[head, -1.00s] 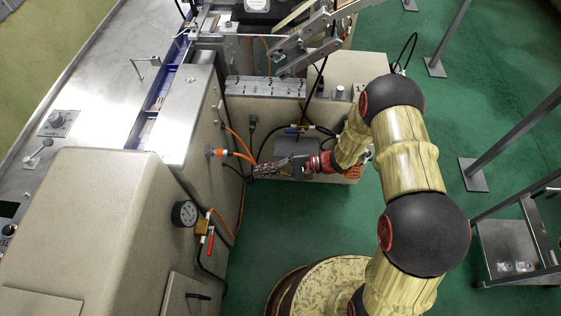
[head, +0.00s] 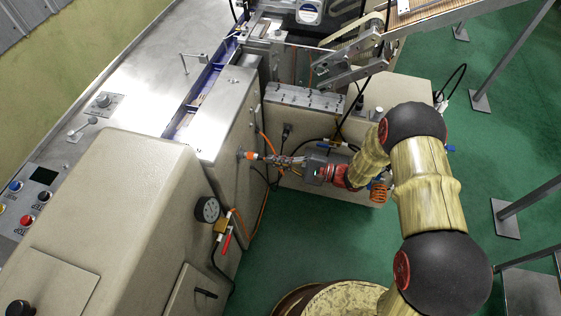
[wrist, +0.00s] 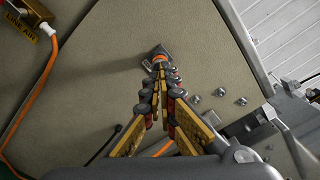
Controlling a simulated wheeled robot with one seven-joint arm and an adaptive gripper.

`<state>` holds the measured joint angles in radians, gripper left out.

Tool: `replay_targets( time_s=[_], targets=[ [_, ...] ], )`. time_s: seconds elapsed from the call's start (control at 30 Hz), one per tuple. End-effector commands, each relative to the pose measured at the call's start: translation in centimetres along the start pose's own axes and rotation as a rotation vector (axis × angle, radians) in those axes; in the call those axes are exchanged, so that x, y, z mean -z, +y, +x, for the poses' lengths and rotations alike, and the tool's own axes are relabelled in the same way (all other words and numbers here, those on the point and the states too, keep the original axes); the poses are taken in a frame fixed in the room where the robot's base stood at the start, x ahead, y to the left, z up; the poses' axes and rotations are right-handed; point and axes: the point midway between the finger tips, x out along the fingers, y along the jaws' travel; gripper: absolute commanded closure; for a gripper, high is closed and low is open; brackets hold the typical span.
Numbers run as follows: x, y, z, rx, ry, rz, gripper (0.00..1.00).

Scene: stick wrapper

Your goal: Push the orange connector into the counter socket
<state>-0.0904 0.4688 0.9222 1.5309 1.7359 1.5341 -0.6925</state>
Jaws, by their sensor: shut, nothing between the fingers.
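The orange connector (head: 254,156) is at the grey counter socket (head: 241,153) on the side of the beige machine. In the wrist view only a short orange part of the connector (wrist: 160,58) shows, beyond my fingertips and against the dark socket (wrist: 154,51). My gripper (head: 272,159) is shut and empty, pointing left at the connector. In the wrist view my gripper's fingertips (wrist: 160,74) meet just in front of the connector's rear end. They look very near it or touching; I cannot tell which. My fingers hide most of the connector, so its depth in the socket is unclear.
An orange cable (head: 263,205) hangs along the machine side. A gauge (head: 207,209) and a red-handled valve (head: 227,242) are below left. A metal block (head: 305,98) and several dark hoses are behind my gripper. The green floor (head: 320,245) is open in front.

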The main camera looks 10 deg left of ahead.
Motion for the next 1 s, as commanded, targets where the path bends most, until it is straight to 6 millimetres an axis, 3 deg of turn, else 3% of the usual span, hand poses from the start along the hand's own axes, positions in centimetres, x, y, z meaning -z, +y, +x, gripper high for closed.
replay_targets(
  time_s=[1.0],
  targets=[
    [0.0,0.0,1.2,-0.001,-0.001,-0.001,1.0]
  ],
)
